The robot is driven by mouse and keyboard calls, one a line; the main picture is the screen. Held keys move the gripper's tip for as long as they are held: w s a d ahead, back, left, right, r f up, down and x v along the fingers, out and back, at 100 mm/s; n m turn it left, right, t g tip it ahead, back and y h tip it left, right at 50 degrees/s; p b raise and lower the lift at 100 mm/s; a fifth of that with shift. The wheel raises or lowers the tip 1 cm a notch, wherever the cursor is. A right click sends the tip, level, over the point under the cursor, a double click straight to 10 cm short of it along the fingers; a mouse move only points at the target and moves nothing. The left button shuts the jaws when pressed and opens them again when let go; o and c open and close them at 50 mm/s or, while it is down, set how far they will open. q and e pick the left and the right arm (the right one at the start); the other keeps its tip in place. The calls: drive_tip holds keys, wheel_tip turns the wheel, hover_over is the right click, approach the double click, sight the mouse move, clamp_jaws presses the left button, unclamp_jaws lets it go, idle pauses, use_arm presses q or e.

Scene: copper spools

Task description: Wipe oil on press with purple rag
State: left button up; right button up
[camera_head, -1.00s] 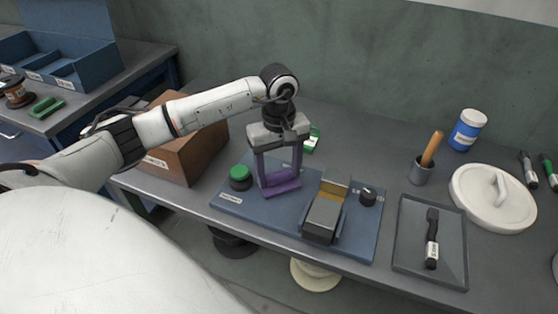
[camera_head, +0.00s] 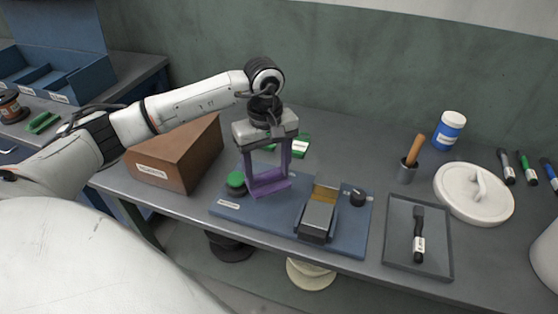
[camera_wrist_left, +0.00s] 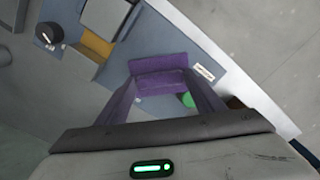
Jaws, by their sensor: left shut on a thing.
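My left gripper (camera_head: 268,182) is shut on the purple rag (camera_head: 267,187), with its fingers pointing down. The rag also shows between the fingertips in the left wrist view (camera_wrist_left: 160,72). The rag is over the blue base plate (camera_head: 265,215), between the green button (camera_head: 236,180) and the press (camera_head: 318,216). I cannot tell whether it touches the plate. The press is a grey block with a brownish-yellow patch (camera_head: 325,193) at its back, which also shows in the wrist view (camera_wrist_left: 97,45). I cannot tell whether this patch is oil. My right gripper is not in view.
A black knob (camera_head: 357,197) is on the plate, right of the press. A brown box (camera_head: 160,162) stands left of the plate. A grey tray (camera_head: 398,258) with a black tool (camera_head: 419,240), a cup (camera_head: 407,172) and a white lid (camera_head: 470,205) are to the right.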

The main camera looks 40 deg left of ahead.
use_arm(q)
wheel_tip(320, 180, up, 2)
drive_tip(key=shift+r+p, duration=0.1)
drive_tip(key=shift+p, duration=0.35)
